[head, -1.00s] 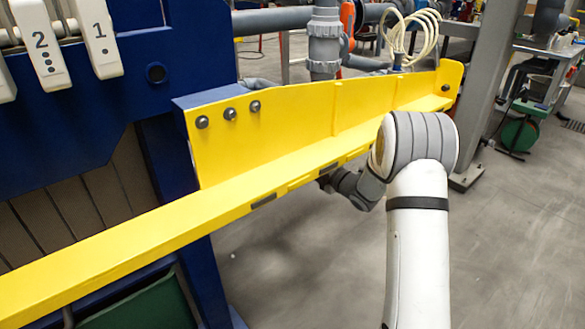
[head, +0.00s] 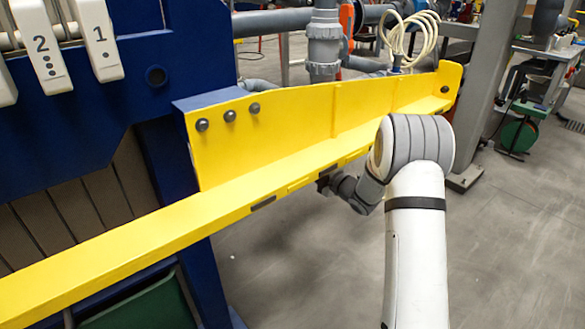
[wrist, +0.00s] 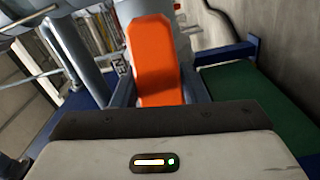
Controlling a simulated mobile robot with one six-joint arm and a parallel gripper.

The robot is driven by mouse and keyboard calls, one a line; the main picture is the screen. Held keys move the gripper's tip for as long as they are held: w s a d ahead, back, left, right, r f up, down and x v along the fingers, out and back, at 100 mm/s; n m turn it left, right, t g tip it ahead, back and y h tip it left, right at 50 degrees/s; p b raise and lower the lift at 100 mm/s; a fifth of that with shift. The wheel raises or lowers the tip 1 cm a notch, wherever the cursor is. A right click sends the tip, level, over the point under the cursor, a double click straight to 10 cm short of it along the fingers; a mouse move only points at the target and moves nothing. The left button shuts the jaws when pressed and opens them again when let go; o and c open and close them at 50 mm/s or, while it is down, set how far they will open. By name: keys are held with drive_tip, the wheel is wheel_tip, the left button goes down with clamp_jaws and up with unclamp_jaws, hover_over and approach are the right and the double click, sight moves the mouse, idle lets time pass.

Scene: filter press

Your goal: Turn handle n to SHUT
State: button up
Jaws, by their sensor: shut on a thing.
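An orange handle (wrist: 155,62) stands in the middle of the wrist view, its lower end running down to the dark edge of my gripper (wrist: 157,108). My gripper is shut on this orange handle; the fingertips themselves are hard to make out. In the head view my gripper and the held handle are hidden behind the yellow beam (head: 285,125) and my own arm.
The yellow beam crosses the head view close to my arm. Behind it are grey pipes (head: 323,45), another orange part (head: 347,18) and a coiled pale hose (head: 410,35). A blue frame (head: 175,50) with numbered white levers stands left. Open floor lies below.

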drive_tip(key=shift+s+a+f+m, duration=0.1)
drive_tip(key=shift+a+f+m, duration=0.05)
drive_tip(key=shift+f+m, duration=0.65)
drive_tip(key=m, duration=0.1)
drive_tip(key=f+m, duration=0.1)
drive_tip(key=m, duration=0.1)
drive_tip(key=a+f+m+p, duration=0.1)
drive_tip(key=shift+s, duration=0.35)
drive_tip(key=m, duration=0.2)
drive_tip(key=s+a+f+m+p, duration=0.1)
drive_tip(key=shift+f+m, duration=0.15)
drive_tip(key=shift+m, duration=0.25)
drive_tip(key=a+m+p, duration=0.1)
drive_tip(key=m, duration=0.1)
drive_tip(key=s+m, duration=0.1)
drive_tip(key=m, duration=0.1)
drive_tip(key=a+m+p, duration=0.1)
drive_tip(key=m, duration=0.1)
drive_tip(key=shift+s+a+f+p, duration=0.25)
drive_tip(key=shift+s+a+p, duration=0.05)
drive_tip(key=shift+s, duration=0.05)
drive_tip(key=shift+s+a+f+m, duration=0.2)
drive_tip(key=shift+a+m, duration=0.1)
drive_tip(key=shift+m, duration=0.5)
drive_tip(key=o, duration=0.9)
drive_tip(key=shift+c, duration=0.2)
drive_tip(key=shift+o, duration=1.3)
drive_tip(key=shift+w+d+r, duration=0.1)
drive_tip(key=shift+d+r, duration=0.05)
drive_tip(key=shift+r, duration=0.05)
